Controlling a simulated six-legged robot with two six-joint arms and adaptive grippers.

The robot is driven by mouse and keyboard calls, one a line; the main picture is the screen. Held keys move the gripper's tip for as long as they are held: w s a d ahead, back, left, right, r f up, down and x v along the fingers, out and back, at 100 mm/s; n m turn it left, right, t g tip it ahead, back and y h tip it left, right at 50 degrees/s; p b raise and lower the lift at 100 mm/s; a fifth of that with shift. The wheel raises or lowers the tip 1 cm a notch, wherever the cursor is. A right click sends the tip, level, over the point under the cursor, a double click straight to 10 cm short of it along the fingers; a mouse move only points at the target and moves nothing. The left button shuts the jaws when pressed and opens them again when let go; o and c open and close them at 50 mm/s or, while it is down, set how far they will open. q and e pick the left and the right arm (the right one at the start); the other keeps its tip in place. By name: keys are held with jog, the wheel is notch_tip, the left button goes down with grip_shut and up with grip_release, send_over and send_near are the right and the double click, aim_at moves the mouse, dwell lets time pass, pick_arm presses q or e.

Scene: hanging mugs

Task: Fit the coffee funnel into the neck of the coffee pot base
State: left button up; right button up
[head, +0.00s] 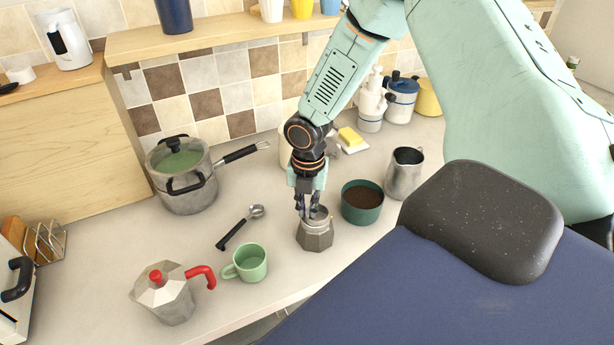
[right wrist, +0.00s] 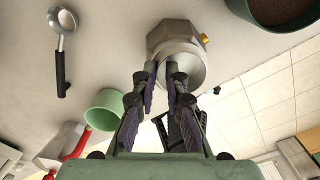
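The metal coffee pot base (head: 316,240) stands upright on the counter. A round grey rim shows at its top, and it looks like the coffee funnel (head: 321,213) at the neck; I cannot tell how deep it sits. My right gripper (head: 307,211) points down at this rim, and its fingers hide part of it. In the right wrist view the fingertips (right wrist: 161,70) are close together, with a narrow gap, in front of the pale round rim (right wrist: 186,68) and the base (right wrist: 174,34). I cannot tell whether they pinch the rim. My left gripper is not in view.
A green tub of coffee grounds (head: 362,203) and a metal jug (head: 404,174) stand right of the base. A green mug (head: 250,264), a scoop (head: 240,228) and the red-handled pot top (head: 166,294) are to its left. A lidded pot (head: 184,178) stands farther back.

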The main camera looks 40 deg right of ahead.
jog(key=o, duration=0.3)
jog(key=shift+r, duration=0.1)
notch_tip(320, 180, up, 12)
jog(key=shift+s, duration=0.15)
dwell(0.4)
dwell(0.4)
jog(key=shift+a, duration=0.1)
